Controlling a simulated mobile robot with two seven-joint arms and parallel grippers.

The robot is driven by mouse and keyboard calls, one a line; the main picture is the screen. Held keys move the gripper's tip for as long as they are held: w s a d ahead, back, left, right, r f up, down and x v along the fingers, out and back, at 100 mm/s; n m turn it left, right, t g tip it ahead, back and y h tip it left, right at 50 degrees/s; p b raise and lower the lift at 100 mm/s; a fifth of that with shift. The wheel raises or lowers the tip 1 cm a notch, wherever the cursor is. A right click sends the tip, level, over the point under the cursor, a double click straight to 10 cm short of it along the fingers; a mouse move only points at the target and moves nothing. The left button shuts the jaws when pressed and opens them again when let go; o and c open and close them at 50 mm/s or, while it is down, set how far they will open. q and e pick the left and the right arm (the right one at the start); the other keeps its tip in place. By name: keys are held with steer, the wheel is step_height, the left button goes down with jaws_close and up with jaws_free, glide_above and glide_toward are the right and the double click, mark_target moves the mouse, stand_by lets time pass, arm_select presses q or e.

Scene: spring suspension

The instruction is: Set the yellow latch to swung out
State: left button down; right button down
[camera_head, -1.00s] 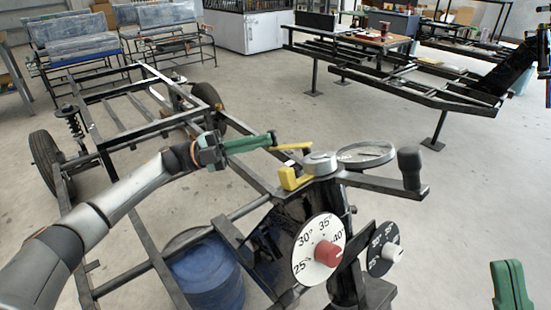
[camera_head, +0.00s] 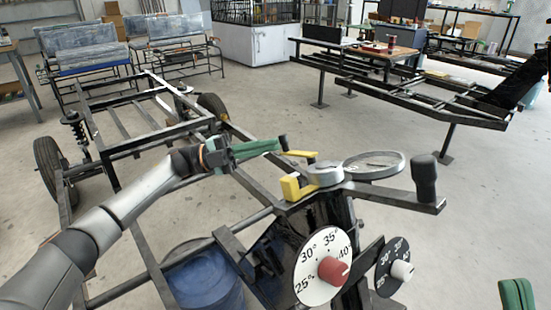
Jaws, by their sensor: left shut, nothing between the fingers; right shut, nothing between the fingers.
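A yellow bar (camera_head: 302,154), which looks like the latch, sticks out to the left near a round grey hub (camera_head: 325,173). A short black knob (camera_head: 284,143) stands at its outer end. A yellow block (camera_head: 291,188) sits lower, at the hub's left side. My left gripper (camera_head: 277,147) comes in from the left with its green fingers shut and empty. Its tips are at the bar's outer end by the knob; I cannot tell whether they touch. My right gripper (camera_head: 517,292) is shut, partly cut off at the lower right corner.
Close to the bar are a metal ring (camera_head: 374,165), a black handle (camera_head: 425,178), a white dial with a red knob (camera_head: 333,270) and a black dial (camera_head: 390,266). A blue drum (camera_head: 205,280) stands below my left arm. A frame with wheels (camera_head: 125,150) lies behind.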

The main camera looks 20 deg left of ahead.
arm_select(q)
steer(key=shift+w+a, duration=0.1)
steer(key=shift+w, duration=0.1)
steer(key=shift+a+f, duration=0.1)
steer(key=shift+a, duration=0.25)
steer(key=v, duration=1.1)
steer(key=shift+s+a, duration=0.25)
steer(key=shift+s, duration=0.2)
steer(key=shift+f, duration=0.15)
